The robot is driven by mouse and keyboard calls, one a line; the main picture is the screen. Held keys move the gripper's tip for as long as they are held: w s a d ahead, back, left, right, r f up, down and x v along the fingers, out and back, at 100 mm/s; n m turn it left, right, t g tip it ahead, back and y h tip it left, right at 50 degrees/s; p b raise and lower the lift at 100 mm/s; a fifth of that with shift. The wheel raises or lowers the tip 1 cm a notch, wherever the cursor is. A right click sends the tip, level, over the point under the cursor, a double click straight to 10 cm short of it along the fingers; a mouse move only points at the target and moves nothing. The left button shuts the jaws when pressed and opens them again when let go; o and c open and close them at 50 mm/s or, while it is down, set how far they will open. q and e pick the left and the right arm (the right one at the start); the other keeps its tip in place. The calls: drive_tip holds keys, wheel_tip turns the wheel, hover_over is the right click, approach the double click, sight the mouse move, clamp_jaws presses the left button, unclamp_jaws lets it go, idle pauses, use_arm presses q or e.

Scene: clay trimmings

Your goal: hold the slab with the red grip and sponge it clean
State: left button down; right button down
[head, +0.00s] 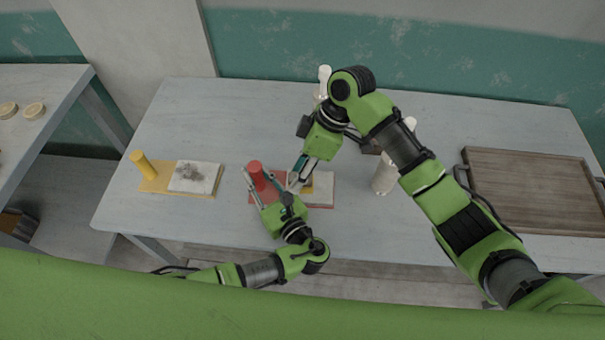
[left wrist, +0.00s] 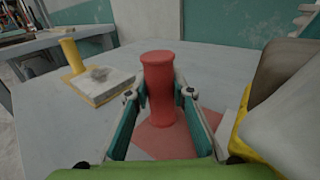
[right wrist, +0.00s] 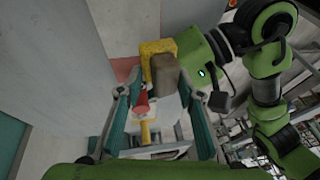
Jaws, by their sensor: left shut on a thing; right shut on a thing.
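The red grip (head: 256,175) is an upright cylinder on a red board (head: 318,205). My left gripper (head: 262,190) is shut around it; the left wrist view shows a finger on each side of the red grip (left wrist: 160,85). A pale slab (head: 324,188) lies on the red board, right of the grip, partly covered. My right gripper (head: 298,182) is over the slab, shut on the yellow sponge (head: 307,186). The right wrist view shows the sponge (right wrist: 158,47) with a brown block against it. I cannot tell whether marks remain under the sponge.
A yellow grip (head: 143,165) stands on a yellow board with a dark-smeared slab (head: 196,177) at the left. A white bottle (head: 386,175) stands right of my right gripper; another white top (head: 324,76) shows behind my right arm. A wooden tray (head: 535,158) lies far right.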

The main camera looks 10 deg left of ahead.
sight(290, 181)
use_arm(q)
drive_tip(key=shift+w+d, duration=0.15)
drive_tip(key=shift+w, duration=0.15)
use_arm(e)
drive_tip(key=shift+s+a+g, duration=0.15)
drive_tip(key=shift+s+a, duration=0.1)
drive_tip(key=shift+s, duration=0.2)
drive_tip(key=shift+s+a+g, duration=0.15)
drive_tip(key=shift+s+a, duration=0.05)
drive_tip(key=shift+s, duration=0.25)
use_arm(q)
drive_tip(key=shift+r, duration=0.1)
use_arm(e)
drive_tip(key=c, duration=2.8)
unclamp_jaws()
drive_tip(key=shift+r, duration=1.35)
drive_tip(key=shift+w+d, duration=0.1)
drive_tip(key=shift+w, duration=0.05)
clamp_jaws()
use_arm(q)
drive_tip(key=shift+d, duration=0.1)
use_arm(e)
drive_tip(key=shift+w+d, duration=0.1)
drive_tip(key=shift+w, duration=0.05)
use_arm(q)
drive_tip(key=c, duration=1.7)
unclamp_jaws()
drive_tip(key=shift+s, duration=0.1)
use_arm(e)
drive_tip(key=shift+w, duration=0.1)
